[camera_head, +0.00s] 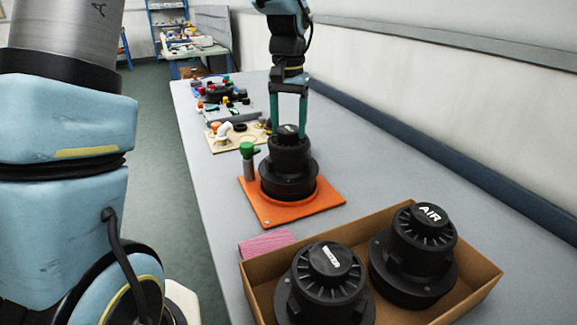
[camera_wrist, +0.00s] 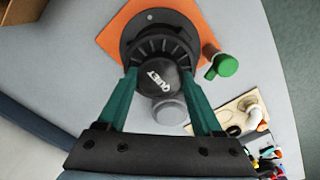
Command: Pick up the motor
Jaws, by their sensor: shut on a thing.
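A black motor (camera_head: 288,165) with a finned top stands upright on a square orange base (camera_head: 318,205) on the table. My gripper (camera_head: 289,133) comes down from above, its two green fingers closed around the motor's top cap. In the wrist view the motor (camera_wrist: 160,50) sits between the fingertips of my gripper (camera_wrist: 160,72), with the word "QUIET" on its cap. I cannot tell any gap between the motor and the orange base. Two more black motors sit in a cardboard box at the front: one at the left (camera_head: 326,280), and one marked "AIR" at the right (camera_head: 415,250).
The cardboard box (camera_head: 484,282) stands at the table's near end. A pink cloth (camera_head: 266,243) lies by the box. A beige board (camera_head: 238,137) and several small parts lie farther back. A wall runs along the right.

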